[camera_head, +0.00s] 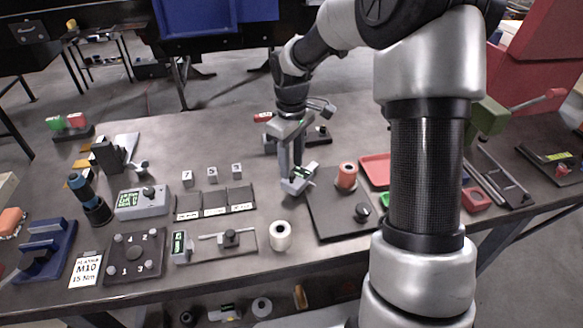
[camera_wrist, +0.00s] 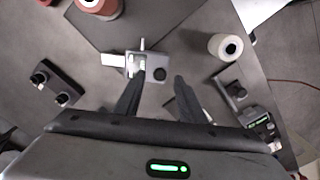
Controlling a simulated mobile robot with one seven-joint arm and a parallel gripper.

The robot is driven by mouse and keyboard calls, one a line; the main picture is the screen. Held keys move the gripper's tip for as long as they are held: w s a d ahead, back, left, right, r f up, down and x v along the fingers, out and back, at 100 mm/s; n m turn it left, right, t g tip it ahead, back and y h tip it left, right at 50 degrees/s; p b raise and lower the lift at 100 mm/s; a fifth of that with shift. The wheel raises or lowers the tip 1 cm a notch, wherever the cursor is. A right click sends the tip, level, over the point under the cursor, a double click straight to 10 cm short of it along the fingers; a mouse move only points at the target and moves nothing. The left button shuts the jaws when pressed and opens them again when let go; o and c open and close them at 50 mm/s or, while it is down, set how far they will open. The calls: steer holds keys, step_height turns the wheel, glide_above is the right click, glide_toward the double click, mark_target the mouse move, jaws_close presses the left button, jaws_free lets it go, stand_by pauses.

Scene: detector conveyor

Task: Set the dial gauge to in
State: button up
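A small grey gauge with a lit display (camera_head: 300,178), apparently the dial gauge, lies at the left edge of a dark plate. In the wrist view this gauge (camera_wrist: 116,60) shows a pale display, a round black button and a short stem. My gripper (camera_head: 291,168) points down right at it. In the wrist view my gripper (camera_wrist: 160,78) is open, its two dark fingers apart. The left fingertip overlaps the gauge in the picture, and the black button shows between the fingertips. I cannot tell whether a finger touches it. The reading is too small to make out.
An orange spool (camera_head: 346,176) stands on the dark plate (camera_head: 325,222), right of the gauge. A white roll (camera_head: 280,236) stands in front. A slide gauge with a green display (camera_head: 207,245) and a grey meter box (camera_head: 143,203) lie left. The table behind the numbered blocks is clear.

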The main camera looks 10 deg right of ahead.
steer(key=shift+f, duration=1.1)
jaws_close()
